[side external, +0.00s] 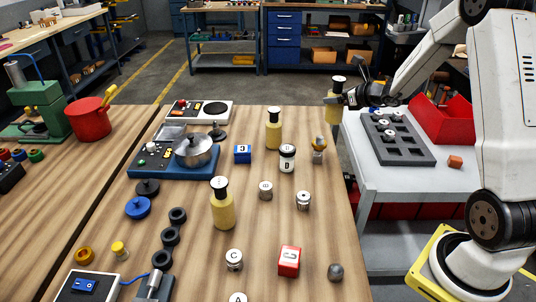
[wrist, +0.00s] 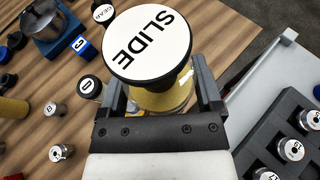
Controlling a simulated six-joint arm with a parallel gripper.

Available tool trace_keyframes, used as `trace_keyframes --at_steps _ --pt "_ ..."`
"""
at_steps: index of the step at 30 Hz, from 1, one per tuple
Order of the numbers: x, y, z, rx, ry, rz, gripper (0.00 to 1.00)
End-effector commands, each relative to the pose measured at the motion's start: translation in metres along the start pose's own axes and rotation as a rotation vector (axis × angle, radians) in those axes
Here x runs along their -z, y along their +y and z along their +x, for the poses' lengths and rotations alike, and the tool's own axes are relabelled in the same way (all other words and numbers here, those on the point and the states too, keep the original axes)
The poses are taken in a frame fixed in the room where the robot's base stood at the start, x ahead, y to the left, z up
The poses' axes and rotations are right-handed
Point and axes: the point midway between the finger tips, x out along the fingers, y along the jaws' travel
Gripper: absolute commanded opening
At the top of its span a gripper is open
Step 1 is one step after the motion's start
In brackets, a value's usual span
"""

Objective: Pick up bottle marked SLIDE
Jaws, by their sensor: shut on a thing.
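The bottle marked SLIDE (wrist: 147,46) has a white-topped black cap and a yellow body. In the wrist view its label faces the camera and the body sits between both fingers. My gripper (wrist: 160,93) is shut on that body, below the cap. In the side view the held bottle (side external: 334,104) is upright at the table's far right corner, with my gripper (side external: 343,98) reaching it from the right. It appears to be off the table top, but its exact height is hard to tell. The lower body is hidden in the wrist view.
Two similar yellow bottles (side external: 273,130) (side external: 222,206) stand on the wooden table (side external: 325,245). A black-and-white jar (side external: 287,158), a blue block (side external: 242,154) and a brass-coloured part (side external: 319,150) are nearby. Right of the table, a grey bench carries a dark slotted tray (side external: 410,157) and a red bin (side external: 445,115).

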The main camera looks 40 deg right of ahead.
Motion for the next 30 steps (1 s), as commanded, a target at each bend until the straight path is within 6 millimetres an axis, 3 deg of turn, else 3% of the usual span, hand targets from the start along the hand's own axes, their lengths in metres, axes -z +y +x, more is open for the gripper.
trace_keyframes --at_steps 9,30 --pt "-0.002 0.007 -0.018 0.0 -0.003 -0.002 0.0" --pt "-0.003 0.009 -0.018 -0.003 -0.003 -0.003 0.0"
